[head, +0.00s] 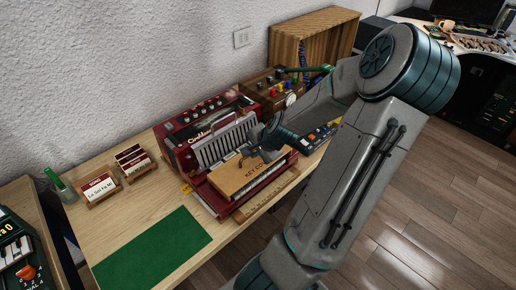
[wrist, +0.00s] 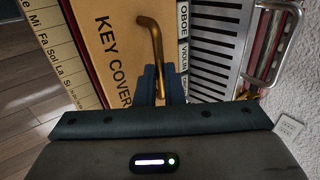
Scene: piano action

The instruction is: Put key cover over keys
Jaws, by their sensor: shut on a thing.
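The key cover (head: 250,173) is a flat light-brown board marked "KEY COVER". It lies across the front of the red accordion-like instrument (head: 207,137), over the place of the keys. In the wrist view the key cover (wrist: 112,40) fills the upper left, with a bent brass handle (wrist: 153,40). My gripper (wrist: 161,85) is shut on this handle.
A note-name strip (wrist: 62,60) runs along the cover's front. A green mat (head: 152,250) lies at the table's front left. Card holders (head: 100,188) stand left of the instrument. A wooden box with colored knobs (head: 270,90) stands behind right, near the wall.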

